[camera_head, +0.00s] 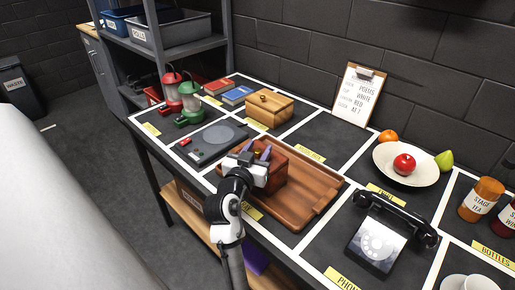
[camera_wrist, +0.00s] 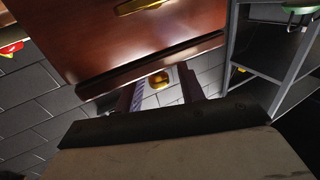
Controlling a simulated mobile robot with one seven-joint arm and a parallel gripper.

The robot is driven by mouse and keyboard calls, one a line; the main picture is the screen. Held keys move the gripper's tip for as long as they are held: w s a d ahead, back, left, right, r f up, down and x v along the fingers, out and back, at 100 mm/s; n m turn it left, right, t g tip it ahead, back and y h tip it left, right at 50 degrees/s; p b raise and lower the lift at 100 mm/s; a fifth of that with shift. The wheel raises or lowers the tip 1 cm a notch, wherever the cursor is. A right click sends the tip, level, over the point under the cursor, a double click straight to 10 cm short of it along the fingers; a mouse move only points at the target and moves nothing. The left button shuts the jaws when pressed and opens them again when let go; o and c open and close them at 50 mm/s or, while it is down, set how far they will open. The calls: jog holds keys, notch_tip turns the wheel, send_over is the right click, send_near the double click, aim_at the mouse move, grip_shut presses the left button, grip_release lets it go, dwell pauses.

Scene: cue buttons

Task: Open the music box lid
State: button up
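A dark red-brown wooden box (camera_head: 278,167), which I take to be the music box, sits at the left end of a brown wooden tray (camera_head: 317,187). Its lid looks shut, though my gripper hides part of it. In the wrist view a red-brown wooden face (camera_wrist: 150,42) with a gold fitting (camera_wrist: 140,6) fills the upper middle. My gripper (camera_head: 257,151) is at the box's near left side, fingers apart. In the wrist view the fingers (camera_wrist: 160,92) stand apart below the wooden edge; a small gold piece shows between them. Contact cannot be told.
A lighter wooden box (camera_head: 270,108) stands behind the tray. A grey device (camera_head: 210,142) and red and green lanterns (camera_head: 182,97) are to the left. A black telephone (camera_head: 380,240) and a white fruit bowl (camera_head: 405,165) are to the right. The tray's right part is bare.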

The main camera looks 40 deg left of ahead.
grip_shut()
